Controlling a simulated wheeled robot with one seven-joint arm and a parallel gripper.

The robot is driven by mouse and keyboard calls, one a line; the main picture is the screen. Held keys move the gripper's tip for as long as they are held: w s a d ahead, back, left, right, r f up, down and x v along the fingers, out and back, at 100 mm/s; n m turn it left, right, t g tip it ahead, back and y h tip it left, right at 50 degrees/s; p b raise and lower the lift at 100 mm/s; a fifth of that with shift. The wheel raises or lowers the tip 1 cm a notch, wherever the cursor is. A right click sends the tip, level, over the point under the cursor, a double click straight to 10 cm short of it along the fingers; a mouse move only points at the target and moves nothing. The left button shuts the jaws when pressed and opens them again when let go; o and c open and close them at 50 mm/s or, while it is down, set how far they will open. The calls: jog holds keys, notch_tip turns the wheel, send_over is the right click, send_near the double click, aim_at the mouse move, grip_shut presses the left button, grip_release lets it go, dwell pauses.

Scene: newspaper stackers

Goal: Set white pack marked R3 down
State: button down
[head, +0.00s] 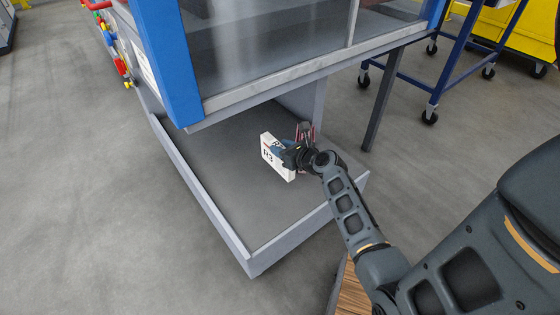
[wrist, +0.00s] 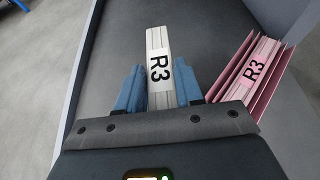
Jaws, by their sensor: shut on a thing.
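The white pack marked R3 (head: 277,158) is in my gripper, over the grey floor of a low tray (head: 215,212) under the machine. In the wrist view the white pack (wrist: 158,62) stands between the two blue fingers of my gripper (wrist: 159,88), its R3 label facing the camera. My gripper (head: 287,152) is shut on it. I cannot tell whether the pack's underside touches the tray floor. A pink pack marked R3 (wrist: 254,70) stands to the right, close beside the gripper, near the tray's side wall.
The tray has a raised grey rim (head: 205,200). The machine's blue post and lower frame (head: 270,95) overhang the tray's far part. Tray floor left of and in front of the white pack is clear. A blue wheeled cart (head: 440,85) stands at the back right.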

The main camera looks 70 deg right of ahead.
jog(key=shift+f+b, duration=1.2)
jog(key=shift+f, duration=0.65)
jog(key=shift+f, duration=0.3)
jog(key=c, duration=0.7)
grip_release()
jog(key=shift+c, duration=0.2)
